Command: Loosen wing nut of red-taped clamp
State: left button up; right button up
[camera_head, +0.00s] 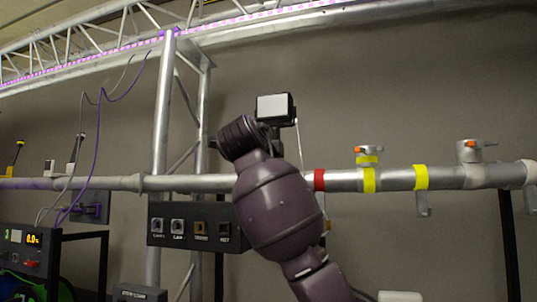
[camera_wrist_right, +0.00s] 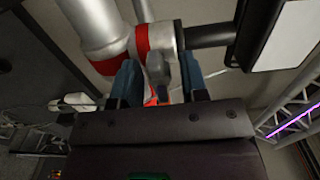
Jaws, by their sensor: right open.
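In the right wrist view, a metal clamp with red tape (camera_wrist_right: 142,40) sits on the silver pipe (camera_wrist_right: 90,22). Its wing nut, a grey piece (camera_wrist_right: 157,70) with orange below it, lies between the two blue fingers of my right gripper (camera_wrist_right: 159,64). The fingers stand apart on either side of it; I cannot tell whether either touches it. In the head view, my right arm hides the gripper and the clamp; only a red tape band (camera_head: 319,180) on the pipe shows beside the arm. My left gripper is in neither view.
A lamp with a white face (camera_head: 275,108) rises above the pipe, and its panel (camera_wrist_right: 285,35) is close right of the gripper. Yellow-taped (camera_head: 368,160) and plain (camera_head: 474,152) clamps with orange parts sit farther right. A socket box (camera_head: 190,227) hangs below the pipe.

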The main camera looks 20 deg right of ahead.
grip_shut()
